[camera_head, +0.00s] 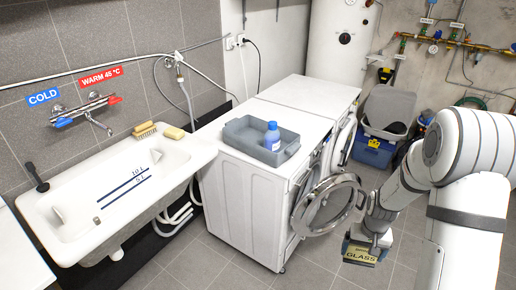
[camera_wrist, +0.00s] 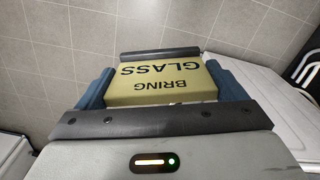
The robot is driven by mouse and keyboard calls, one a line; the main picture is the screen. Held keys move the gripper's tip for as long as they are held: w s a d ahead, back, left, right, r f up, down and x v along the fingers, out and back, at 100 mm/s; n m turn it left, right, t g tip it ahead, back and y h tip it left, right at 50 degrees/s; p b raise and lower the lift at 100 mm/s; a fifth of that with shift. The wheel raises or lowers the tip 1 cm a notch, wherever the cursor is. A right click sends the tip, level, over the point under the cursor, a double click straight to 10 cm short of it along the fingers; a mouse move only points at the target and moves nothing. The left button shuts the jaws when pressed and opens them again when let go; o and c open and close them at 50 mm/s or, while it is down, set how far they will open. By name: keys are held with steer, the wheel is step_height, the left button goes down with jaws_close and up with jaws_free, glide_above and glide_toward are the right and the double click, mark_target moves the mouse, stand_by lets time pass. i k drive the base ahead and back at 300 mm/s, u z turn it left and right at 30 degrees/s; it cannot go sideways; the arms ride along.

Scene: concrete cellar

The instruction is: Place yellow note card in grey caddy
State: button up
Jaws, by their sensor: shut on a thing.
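The yellow note card (camera_head: 360,256) hangs low at the right, its printed word GLASS readable. In the wrist view the card (camera_wrist: 160,84) reads BRING GLASS upside down and sits between blue pads. My gripper (camera_wrist: 162,92) is shut on the card. In the head view my gripper (camera_head: 367,247) is in front of and right of the washing machine, low over the floor. A grey open tray, which fits the grey caddy (camera_head: 246,146), stands on the washing machine, well apart from the card.
The front washing machine (camera_head: 233,200) has its round door (camera_head: 329,204) swung open, between the caddy and my gripper. A white sink (camera_head: 75,225) is at the left. A blue and grey bin (camera_head: 382,130) stands behind my arm. The floor at bottom centre is clear.

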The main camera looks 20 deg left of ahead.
mark_target(261, 139)
steer(key=u, duration=1)
